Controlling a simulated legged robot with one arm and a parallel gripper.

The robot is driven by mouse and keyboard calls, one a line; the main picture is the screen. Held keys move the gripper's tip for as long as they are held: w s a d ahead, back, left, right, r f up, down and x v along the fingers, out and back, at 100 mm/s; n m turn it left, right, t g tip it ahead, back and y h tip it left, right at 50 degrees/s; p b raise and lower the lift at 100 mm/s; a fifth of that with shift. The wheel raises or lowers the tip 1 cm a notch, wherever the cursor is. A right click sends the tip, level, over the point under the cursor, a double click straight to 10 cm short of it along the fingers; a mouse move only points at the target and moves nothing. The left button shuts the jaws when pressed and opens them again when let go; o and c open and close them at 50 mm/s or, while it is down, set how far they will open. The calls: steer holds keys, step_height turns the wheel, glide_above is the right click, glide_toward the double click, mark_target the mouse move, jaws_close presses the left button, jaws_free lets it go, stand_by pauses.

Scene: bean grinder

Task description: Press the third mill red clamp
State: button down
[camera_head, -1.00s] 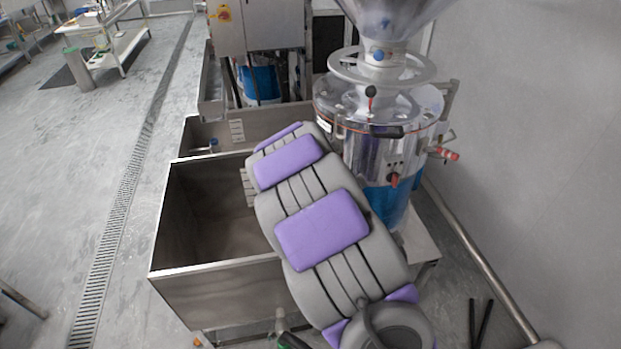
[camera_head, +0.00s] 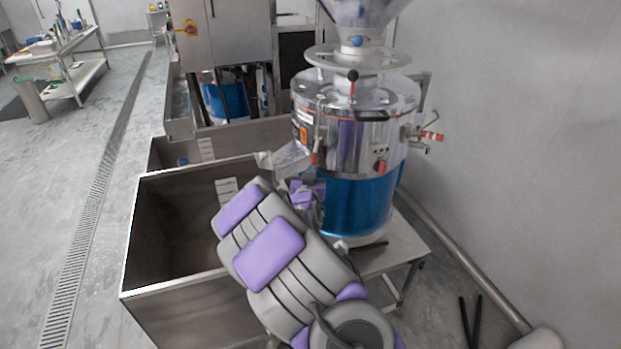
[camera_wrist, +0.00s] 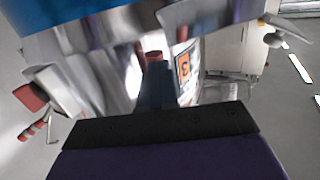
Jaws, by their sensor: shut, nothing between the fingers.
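The mill (camera_head: 355,135) is a steel drum with a blue lower part and a hopper above; it stands right of centre in the head view. An orange label reading 3 (camera_wrist: 184,66) shows on it in the wrist view. A red-tipped clamp handle (camera_head: 315,158) hangs on its front left, beside the chute; a red tip (camera_wrist: 153,56) also shows just beyond my fingers in the wrist view. My gripper (camera_wrist: 156,78) is shut and empty, its dark fingers pointing at that red tip. I cannot tell whether they touch. In the head view my arm partly hides the gripper.
Another red handle (camera_head: 432,136) sticks out at the mill's right. An open steel bin (camera_head: 160,215) lies left of my arm. A wall and floor pipe (camera_head: 465,270) bound the right.

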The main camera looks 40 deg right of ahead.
steer(key=shift+s+d+r, duration=0.1)
steer(key=shift+s+d, duration=0.05)
steer(key=shift+d, duration=0.15)
steer(key=shift+s+a, duration=0.1)
steer(key=shift+s, duration=0.05)
steer(key=p+v, duration=0.1)
steer(key=v, duration=0.6)
steer(key=shift+f, duration=0.2)
stand_by(0.4)
